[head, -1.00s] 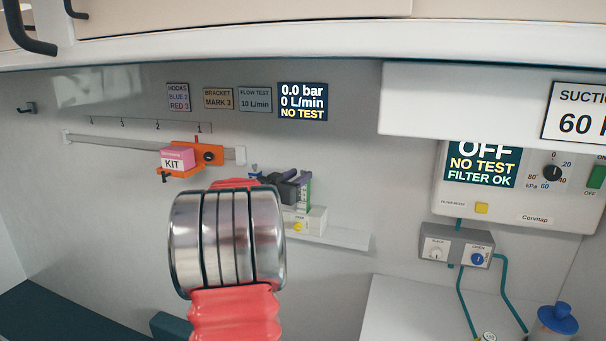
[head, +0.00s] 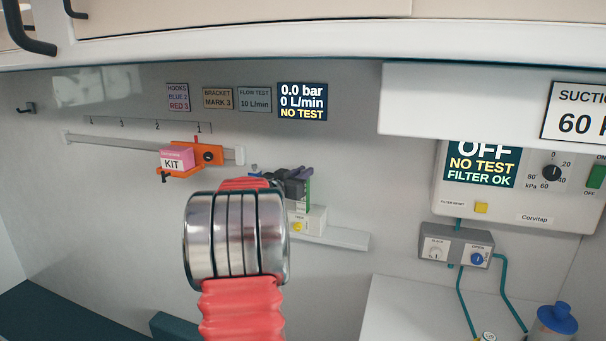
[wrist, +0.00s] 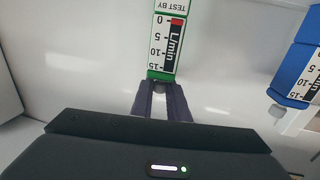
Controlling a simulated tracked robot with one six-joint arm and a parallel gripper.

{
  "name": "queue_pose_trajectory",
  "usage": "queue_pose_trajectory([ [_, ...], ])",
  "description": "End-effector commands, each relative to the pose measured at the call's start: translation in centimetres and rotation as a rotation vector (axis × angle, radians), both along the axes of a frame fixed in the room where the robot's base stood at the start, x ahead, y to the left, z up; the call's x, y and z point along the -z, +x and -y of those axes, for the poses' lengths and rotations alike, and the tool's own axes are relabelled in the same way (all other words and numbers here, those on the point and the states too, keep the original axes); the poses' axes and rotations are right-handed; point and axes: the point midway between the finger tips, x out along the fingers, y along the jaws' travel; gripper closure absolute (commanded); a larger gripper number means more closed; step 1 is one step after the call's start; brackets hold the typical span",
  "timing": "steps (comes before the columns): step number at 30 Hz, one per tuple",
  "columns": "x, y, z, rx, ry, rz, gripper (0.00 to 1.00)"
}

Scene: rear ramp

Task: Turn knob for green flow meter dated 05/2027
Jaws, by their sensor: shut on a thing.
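The green flow meter (wrist: 166,42) shows upside down in the wrist view, with an L/min scale from 0 to 15 and a red mark by 0. Its "TEST BY" label is cut off at the top, so no date shows. My gripper (wrist: 161,88) is shut on the dark knob (wrist: 162,86) at the meter's end; its fingers cover most of the knob. In the head view my gripper (head: 302,179) is at the green meter (head: 308,194), partly hidden by my arm. The wall display (head: 302,101) reads 0.0 bar, 0 L/min, NO TEST.
A blue flow meter (wrist: 304,72) stands to the right in the wrist view. An orange bracket (head: 190,167) with a pink kit box (head: 177,158) sits on the wall rail (head: 105,142). The suction unit (head: 515,205) is at right, under the overhead cabinet (head: 250,18).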

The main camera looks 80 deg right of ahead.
Motion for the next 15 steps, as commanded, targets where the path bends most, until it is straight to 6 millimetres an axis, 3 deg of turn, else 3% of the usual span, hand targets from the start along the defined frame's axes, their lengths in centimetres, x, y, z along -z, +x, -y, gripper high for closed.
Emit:
queue_pose_trajectory([
  [3,0.00,0.02,-0.01,0.000,0.000,0.000,1.00],
  [15,-0.01,0.01,-0.02,-0.010,0.000,0.000,1.00],
])
